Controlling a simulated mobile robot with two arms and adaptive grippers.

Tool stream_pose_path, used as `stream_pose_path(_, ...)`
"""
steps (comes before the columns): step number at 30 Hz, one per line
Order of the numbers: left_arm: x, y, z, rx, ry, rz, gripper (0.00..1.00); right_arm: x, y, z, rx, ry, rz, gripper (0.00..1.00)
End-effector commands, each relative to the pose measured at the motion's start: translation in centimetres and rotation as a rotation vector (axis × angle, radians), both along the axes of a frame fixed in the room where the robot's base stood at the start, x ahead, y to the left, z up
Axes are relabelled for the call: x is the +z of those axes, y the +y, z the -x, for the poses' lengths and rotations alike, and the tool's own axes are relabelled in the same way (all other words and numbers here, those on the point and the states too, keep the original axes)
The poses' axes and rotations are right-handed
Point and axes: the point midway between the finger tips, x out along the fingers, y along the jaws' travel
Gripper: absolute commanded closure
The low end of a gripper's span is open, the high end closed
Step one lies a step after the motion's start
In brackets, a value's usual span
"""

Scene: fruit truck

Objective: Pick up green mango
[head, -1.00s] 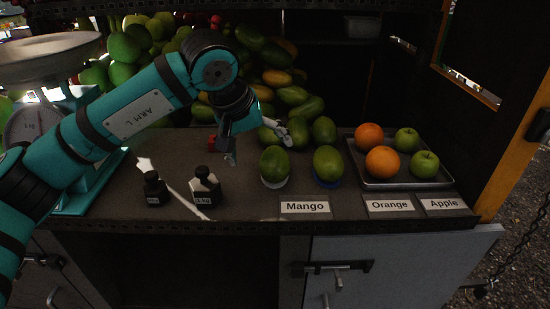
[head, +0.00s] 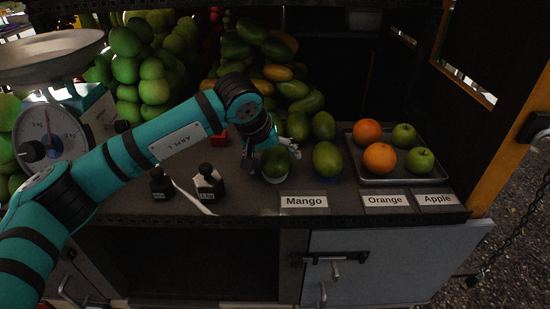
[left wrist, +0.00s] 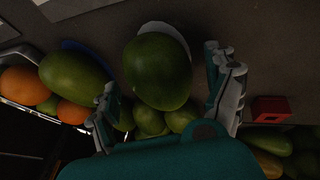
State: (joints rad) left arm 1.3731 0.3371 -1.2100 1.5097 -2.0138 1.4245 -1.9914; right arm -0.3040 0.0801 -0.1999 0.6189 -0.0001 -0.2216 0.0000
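A green mango (head: 276,163) stands on a small white dish behind the Mango label in the head view. A second green mango (head: 327,159) stands to its right on a blue dish. My left gripper (head: 272,155) is at the left mango, its fingers open on either side of it. In the left wrist view, this mango (left wrist: 157,72) lies between the spread fingers of the left gripper (left wrist: 168,92), with gaps on both sides. The second mango (left wrist: 74,78) is outside the fingers, at left. My right gripper is not in view.
A metal tray (head: 399,181) with oranges and green apples is at the right. Two black weights (head: 209,184) (head: 160,185) stand at left, near a scale (head: 48,135). A red block (head: 220,138) and more mangoes (head: 323,125) lie behind.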

Motion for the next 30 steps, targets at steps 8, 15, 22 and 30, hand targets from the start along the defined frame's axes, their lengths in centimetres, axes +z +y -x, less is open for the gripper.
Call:
stream_pose_path(8,0.1,0.0,0.0,0.0,0.0,0.0,0.53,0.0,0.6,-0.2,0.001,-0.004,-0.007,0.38)
stream_pose_path(15,0.2,0.0,0.0,0.0,-0.002,0.001,0.56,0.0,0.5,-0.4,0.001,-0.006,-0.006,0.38)
stream_pose_path(22,1.0,0.0,-0.1,0.0,-0.004,0.003,0.57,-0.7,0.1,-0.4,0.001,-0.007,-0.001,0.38)
stream_pose_path(30,3.4,-0.3,1.1,-0.005,-0.005,0.001,0.57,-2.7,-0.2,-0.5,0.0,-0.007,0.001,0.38)
